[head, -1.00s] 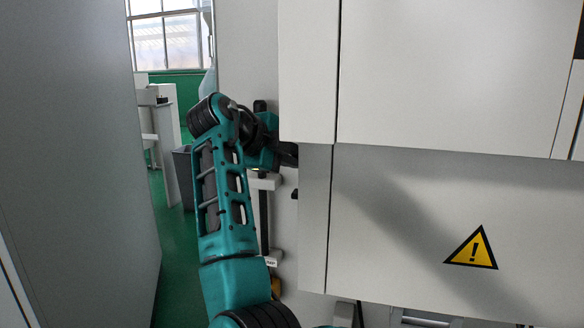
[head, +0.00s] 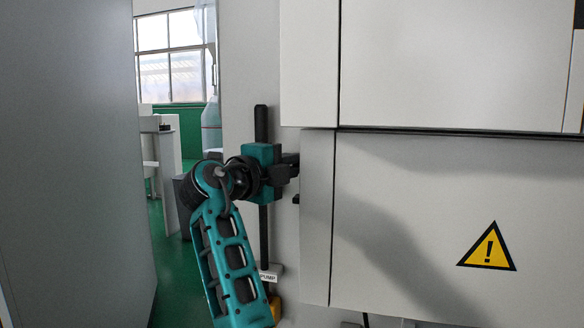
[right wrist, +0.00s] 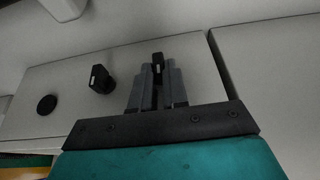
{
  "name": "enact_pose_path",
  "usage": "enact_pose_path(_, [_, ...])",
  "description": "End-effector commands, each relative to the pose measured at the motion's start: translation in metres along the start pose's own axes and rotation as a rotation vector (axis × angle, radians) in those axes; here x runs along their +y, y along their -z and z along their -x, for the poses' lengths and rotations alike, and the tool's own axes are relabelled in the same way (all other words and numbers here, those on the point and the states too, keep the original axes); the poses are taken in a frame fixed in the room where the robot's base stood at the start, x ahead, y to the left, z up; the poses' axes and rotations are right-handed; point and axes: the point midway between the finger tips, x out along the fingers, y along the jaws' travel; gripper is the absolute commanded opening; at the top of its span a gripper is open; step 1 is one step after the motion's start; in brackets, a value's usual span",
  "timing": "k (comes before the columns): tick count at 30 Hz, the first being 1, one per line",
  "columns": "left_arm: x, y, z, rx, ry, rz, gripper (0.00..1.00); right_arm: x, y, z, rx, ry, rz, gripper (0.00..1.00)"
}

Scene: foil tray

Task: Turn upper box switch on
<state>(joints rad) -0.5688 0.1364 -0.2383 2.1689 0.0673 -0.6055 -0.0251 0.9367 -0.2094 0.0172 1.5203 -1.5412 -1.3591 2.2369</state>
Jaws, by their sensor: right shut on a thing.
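My right gripper (right wrist: 157,88) is shut on a small black switch (right wrist: 157,65) in the right wrist view. In the head view the teal right gripper (head: 288,166) reaches right to the pale side panel beside the grey cabinet, and its fingertips are partly hidden at the box edge. A second black switch (right wrist: 101,79) stands on the same panel to the left in the right wrist view, apart from the gripper. A dark knob (head: 296,198) shows just below the gripper in the head view. My left gripper is not in view.
A round black button (right wrist: 47,104) sits farther left on the panel. The cabinet's lower door (head: 400,180) bears a yellow warning sign (head: 487,246). A grey wall (head: 75,160) stands left, with a green-floored gap between.

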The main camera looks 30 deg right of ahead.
Motion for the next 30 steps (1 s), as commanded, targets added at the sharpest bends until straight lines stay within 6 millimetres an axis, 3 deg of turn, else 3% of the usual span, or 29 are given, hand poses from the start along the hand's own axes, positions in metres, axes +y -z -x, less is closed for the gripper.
enact_pose_path(11, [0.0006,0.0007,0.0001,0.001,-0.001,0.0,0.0,0.0004,-0.0003,0.0002,-0.001,0.004,-0.003,0.0])
enact_pose_path(12, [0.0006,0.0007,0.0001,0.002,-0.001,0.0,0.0,0.0004,-0.0003,0.0002,-0.001,0.004,-0.003,0.17])
enact_pose_path(19, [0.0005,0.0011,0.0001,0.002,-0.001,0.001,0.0,0.0003,-0.0002,0.0001,-0.001,0.003,-0.003,0.39])
enact_pose_path(30, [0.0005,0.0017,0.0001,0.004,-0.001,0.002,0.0,0.0001,0.0006,-0.0011,0.0,0.003,-0.002,0.39])
